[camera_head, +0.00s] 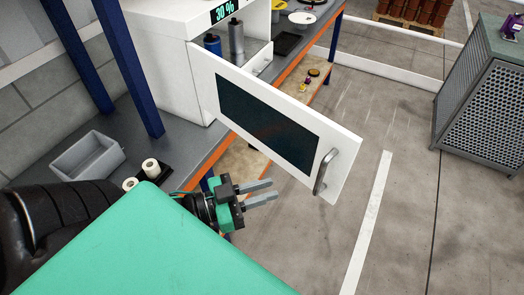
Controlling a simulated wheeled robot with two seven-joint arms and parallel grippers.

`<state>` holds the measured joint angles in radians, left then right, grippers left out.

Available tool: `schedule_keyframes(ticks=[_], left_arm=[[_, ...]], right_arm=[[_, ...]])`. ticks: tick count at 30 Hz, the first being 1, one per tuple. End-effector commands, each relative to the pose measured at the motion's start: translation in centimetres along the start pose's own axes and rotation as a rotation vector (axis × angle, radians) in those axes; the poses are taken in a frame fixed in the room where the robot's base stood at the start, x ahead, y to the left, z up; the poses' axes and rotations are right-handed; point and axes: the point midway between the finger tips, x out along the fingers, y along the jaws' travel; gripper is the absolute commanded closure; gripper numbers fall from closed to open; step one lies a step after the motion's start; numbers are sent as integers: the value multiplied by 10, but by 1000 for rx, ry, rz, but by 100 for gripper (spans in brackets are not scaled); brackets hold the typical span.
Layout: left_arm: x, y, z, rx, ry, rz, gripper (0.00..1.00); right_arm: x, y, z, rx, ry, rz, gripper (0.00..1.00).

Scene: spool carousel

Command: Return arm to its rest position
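My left gripper (258,192) is in the lower middle of the head view, with its two grey fingers pointing right. The fingers are apart with nothing between them. It is below the open white cabinet door (345,143) and left of the door's metal handle (326,171), apart from the handle in the picture. The arm behind the gripper is partly hidden by my green body part at the bottom. My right gripper is not in view.
The white cabinet (170,50) stands on a grey bench with bottles inside, its door swung out over the floor. A grey bin (87,157) and white spools (151,168) sit on the bench at left. A perforated metal cabinet (483,105) stands at right. Floor between is clear.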

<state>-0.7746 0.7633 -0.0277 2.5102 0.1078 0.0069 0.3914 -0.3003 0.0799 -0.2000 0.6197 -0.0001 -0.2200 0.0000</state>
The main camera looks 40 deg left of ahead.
Motion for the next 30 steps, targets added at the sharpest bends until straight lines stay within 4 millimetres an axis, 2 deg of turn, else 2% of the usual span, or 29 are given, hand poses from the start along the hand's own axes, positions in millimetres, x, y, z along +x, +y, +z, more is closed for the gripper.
schedule_keyframes(ticks=[13, 17, 20, 24, 26, 30], left_arm=[[0, -1, 2, 0, -3, -3, 80], [1, -17, 29, 5, -40, -44, 80], [0, -45, 77, 12, -109, -115, 80], [-11, -90, 171, 12, -250, -237, 80], [-20, -105, 211, 9, -312, -283, 80], [-45, -127, 306, -9, -465, -375, 80]], right_arm=[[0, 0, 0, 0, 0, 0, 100], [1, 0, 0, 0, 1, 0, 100], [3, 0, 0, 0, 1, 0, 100], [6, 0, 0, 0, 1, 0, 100], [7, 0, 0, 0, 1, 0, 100], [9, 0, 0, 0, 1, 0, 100]])
